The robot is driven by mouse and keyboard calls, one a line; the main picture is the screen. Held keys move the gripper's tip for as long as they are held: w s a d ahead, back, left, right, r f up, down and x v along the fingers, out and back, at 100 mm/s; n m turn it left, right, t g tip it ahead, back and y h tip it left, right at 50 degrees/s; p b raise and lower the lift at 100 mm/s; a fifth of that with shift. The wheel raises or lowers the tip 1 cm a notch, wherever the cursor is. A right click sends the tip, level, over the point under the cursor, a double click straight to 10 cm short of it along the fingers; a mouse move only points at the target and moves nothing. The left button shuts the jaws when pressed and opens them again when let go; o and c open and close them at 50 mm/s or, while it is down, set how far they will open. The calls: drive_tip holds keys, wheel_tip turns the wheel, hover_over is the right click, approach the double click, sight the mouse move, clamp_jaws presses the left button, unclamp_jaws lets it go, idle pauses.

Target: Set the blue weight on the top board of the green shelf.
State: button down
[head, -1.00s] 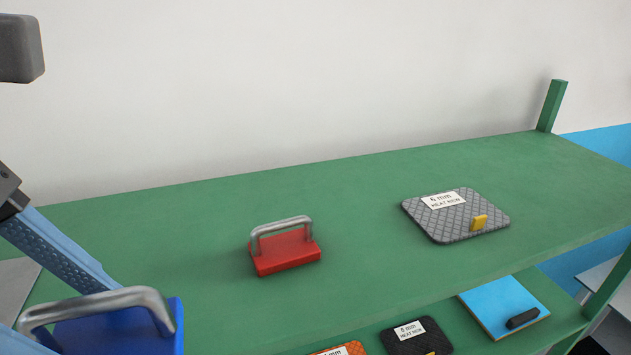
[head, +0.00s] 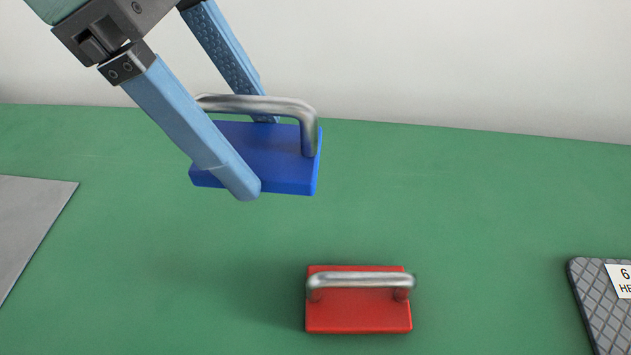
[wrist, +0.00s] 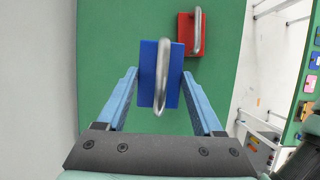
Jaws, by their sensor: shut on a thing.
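The blue weight (head: 263,155) is a flat blue block with a silver bar handle. My gripper (head: 255,160) is shut on it, one light-blue finger on each side. In the wrist view the blue weight (wrist: 174,88) sits between the two fingers of my gripper (wrist: 160,90). It appears held above the green top board (head: 180,260) of the shelf; the height of the gap is hard to tell.
A red weight (head: 358,315) with a silver handle stands on the green board, in front and to the right of the blue one. A grey quilted pad (head: 605,318) lies at the right edge. A grey sheet (head: 25,225) lies at the left.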

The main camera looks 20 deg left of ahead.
hover_over(281, 233)
drive_tip(key=a, duration=0.1)
drive_tip(key=f, duration=0.5)
drive_tip(key=shift+s+a+f+b, duration=0.2)
drive_tip(key=shift+f+b, duration=0.1)
drive_tip(key=shift+f, duration=0.1)
drive_tip(key=shift+f+b, duration=2.05)
drive_tip(key=shift+b, duration=0.1)
drive_tip(key=shift+f, duration=0.2)
drive_tip(key=shift+c, duration=0.2)
unclamp_jaws()
